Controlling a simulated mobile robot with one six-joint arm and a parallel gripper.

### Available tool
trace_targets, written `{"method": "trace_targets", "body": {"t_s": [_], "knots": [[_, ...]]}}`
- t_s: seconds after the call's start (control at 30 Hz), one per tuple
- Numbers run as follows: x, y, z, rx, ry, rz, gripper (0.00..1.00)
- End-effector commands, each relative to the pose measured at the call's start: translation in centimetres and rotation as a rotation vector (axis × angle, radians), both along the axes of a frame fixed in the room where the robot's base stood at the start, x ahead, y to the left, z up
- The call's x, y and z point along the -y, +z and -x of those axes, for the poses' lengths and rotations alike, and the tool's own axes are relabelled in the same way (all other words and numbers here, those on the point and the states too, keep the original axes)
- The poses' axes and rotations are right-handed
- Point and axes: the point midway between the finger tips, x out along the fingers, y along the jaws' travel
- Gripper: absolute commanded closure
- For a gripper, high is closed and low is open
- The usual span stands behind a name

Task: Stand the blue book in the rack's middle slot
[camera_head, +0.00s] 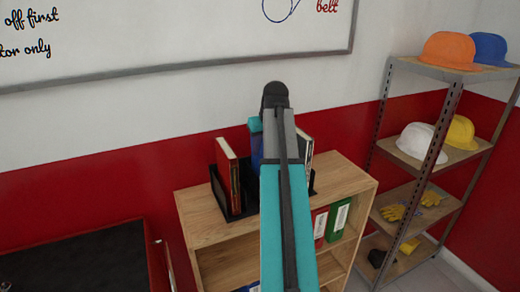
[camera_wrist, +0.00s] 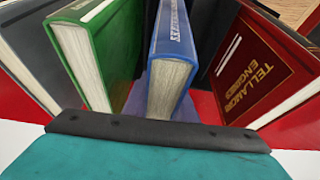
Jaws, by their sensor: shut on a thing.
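The blue book (camera_wrist: 172,45) shows in the wrist view with its pale page edge, between a green book (camera_wrist: 95,45) and a dark red book (camera_wrist: 262,70). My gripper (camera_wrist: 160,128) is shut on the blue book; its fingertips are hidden. In the head view, a sliver of the blue book (camera_head: 256,150) shows left of my arm. The black rack (camera_head: 240,212) stands on a wooden bookcase, with the red book (camera_head: 227,165) upright on its left. The blue book's lower end and the middle slot are hidden, so I cannot tell whether it rests there.
A grey book (camera_wrist: 30,50) stands beyond the green one in the wrist view. The wooden bookcase (camera_head: 205,220) holds red and green binders (camera_head: 338,220) below. A metal shelf (camera_head: 408,150) with helmets and gloves stands right. A dark-topped unit (camera_head: 75,255) is at lower left.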

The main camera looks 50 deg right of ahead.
Motion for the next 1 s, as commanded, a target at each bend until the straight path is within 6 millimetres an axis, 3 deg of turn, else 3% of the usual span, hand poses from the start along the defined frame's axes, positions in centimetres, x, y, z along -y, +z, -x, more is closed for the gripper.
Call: {"method": "trace_targets", "body": {"t_s": [0.4, 0.43, 0.53, 1.0], "knots": [[0.05, -0.86, 0.03, 0.002, -0.001, 0.001, 1.0], [0.04, -0.99, 0.06, -0.001, -0.001, -0.001, 0.73], [0.04, -0.98, 0.07, -0.001, -0.001, -0.001, 0.57], [0.05, -0.7, 0.2, 0.0, -0.002, 0.0, 0.56]]}}
